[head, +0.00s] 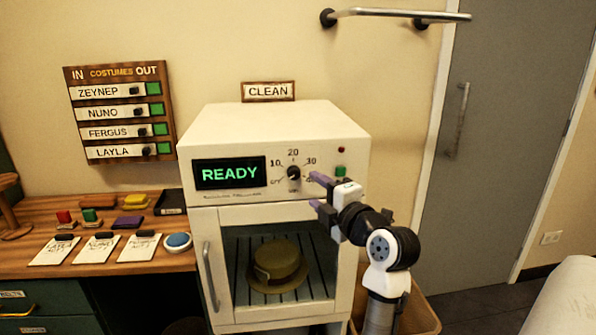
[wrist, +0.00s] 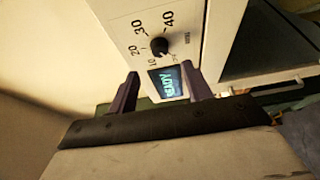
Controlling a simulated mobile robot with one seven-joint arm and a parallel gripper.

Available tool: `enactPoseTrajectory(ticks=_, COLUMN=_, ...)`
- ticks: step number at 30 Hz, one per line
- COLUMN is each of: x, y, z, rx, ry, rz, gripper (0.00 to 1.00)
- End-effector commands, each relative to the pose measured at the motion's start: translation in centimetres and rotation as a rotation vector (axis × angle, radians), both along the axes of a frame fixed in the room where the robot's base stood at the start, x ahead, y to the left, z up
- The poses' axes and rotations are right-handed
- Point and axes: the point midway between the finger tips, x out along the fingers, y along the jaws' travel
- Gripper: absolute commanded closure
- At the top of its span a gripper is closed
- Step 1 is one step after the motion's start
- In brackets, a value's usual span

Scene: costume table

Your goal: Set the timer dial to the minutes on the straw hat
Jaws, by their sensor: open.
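The timer dial (head: 294,173) is a small black knob on the white cabinet's front panel, with 10, 20, 30 and 40 around it. It also shows in the wrist view (wrist: 158,46); I cannot tell its exact setting. The display (head: 230,173) left of it reads READY in green. A brown-olive hat (head: 277,262) sits on a rack behind the cabinet's window; I cannot tell if it is straw, and no minutes are readable on it. My gripper (head: 317,191) is open and empty, just right of and below the dial, apparently apart from it.
The cabinet door has a handle (head: 210,276) on its left. A green button (head: 341,170) is right of the dial. The wooden desk (head: 20,262) at left holds note cards (head: 97,249), stamps and a blue-topped round pad (head: 178,241). An IN/OUT costumes board (head: 119,114) hangs above.

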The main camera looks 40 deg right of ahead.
Motion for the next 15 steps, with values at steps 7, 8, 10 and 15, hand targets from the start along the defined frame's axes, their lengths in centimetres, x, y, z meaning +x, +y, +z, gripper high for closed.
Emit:
enactPoseTrajectory(ticks=7, x=5.1, y=-0.8, z=0.4, rx=0.003, ry=0.002, rz=0.002, gripper=0.5)
enactPoseTrajectory(ticks=8, x=5.6, y=-0.8, z=0.3, rx=0.003, ry=0.001, rz=0.002, gripper=0.5)
enactPoseTrajectory(ticks=10, x=6.5, y=-1.0, z=0.3, rx=0.002, ry=0.001, rz=0.001, gripper=0.5)
enactPoseTrajectory(ticks=15, x=7.8, y=-1.2, z=0.1, rx=0.001, ry=0.0, rz=0.0, gripper=0.5)
